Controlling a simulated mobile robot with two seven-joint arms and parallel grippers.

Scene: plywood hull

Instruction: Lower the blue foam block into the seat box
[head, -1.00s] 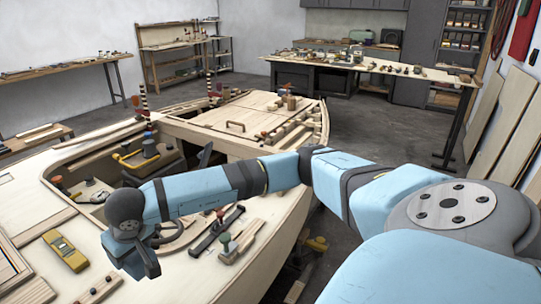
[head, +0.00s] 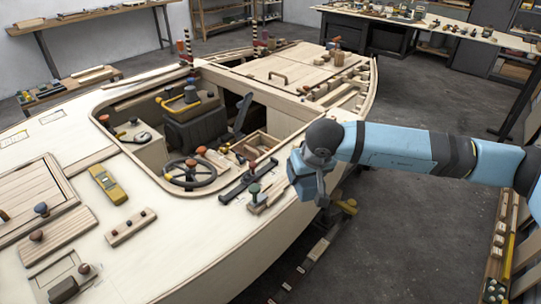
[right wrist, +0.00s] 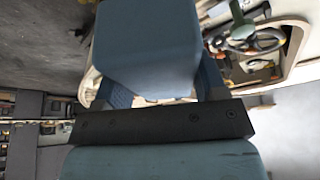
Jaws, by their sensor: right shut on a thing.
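My right gripper (head: 308,190) hangs at the hull's near right edge, right of the cockpit. In the right wrist view my right gripper (right wrist: 160,85) is shut on the blue foam block (right wrist: 148,45), which fills the upper middle of that view. In the head view the blue block is small and hard to separate from the blue-grey gripper parts. An open wooden box (head: 262,136) sits in the cockpit by the black seat (head: 197,127), left of and beyond the gripper. I cannot tell for sure that it is the seat box. My left gripper is not in view.
A yellow tool (head: 108,184) lies on the deck at left. Grey floor (head: 400,240) is open at right.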

